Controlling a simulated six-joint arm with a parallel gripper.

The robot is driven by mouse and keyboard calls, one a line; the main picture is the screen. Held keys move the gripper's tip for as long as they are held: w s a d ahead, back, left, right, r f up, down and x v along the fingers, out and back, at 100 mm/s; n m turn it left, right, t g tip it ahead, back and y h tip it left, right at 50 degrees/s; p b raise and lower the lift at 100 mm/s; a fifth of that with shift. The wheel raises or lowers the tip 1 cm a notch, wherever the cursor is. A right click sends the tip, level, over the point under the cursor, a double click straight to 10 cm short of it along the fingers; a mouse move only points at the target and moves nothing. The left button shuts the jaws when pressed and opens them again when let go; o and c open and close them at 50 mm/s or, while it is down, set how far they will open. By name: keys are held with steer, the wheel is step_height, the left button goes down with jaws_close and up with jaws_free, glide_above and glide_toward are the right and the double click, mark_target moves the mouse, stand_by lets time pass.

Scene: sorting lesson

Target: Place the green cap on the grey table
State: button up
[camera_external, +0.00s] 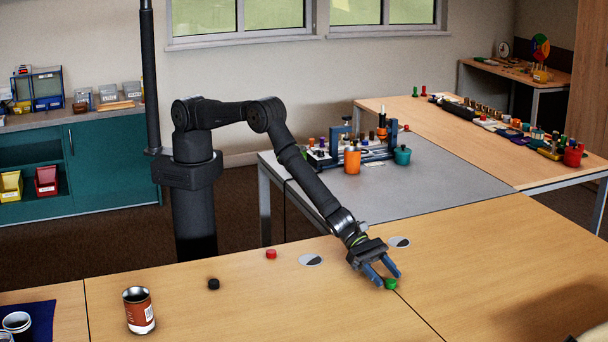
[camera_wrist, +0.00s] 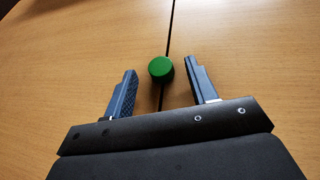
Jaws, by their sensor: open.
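The green cap (camera_external: 390,284) lies on the wooden table, beside the seam between two table sections. In the wrist view the green cap (camera_wrist: 161,68) sits just beyond the fingertips, roughly centred between them, over the seam. My gripper (camera_external: 383,277) is open with its blue fingers spread low near the cap; it holds nothing. In the wrist view my gripper (camera_wrist: 160,72) has a finger on each side, apart from the cap. The grey table (camera_external: 425,187) stands behind the wooden table, with a large bare area at its front and right.
A black cap (camera_external: 213,284), a red cap (camera_external: 271,254) and a tin can (camera_external: 139,310) stand to the left on the wooden table. Two discs, one left (camera_external: 311,260) and one right (camera_external: 399,242), lie near my gripper. An orange cup (camera_external: 352,160) and a teal cup (camera_external: 402,155) stand on the grey table.

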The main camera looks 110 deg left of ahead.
steer(key=shift+w+d+f, duration=0.25)
steer(key=shift+w+d, duration=0.05)
steer(key=shift+w, duration=0.15)
steer(key=c, duration=1.1)
steer(key=shift+r, duration=0.1)
jaws_close()
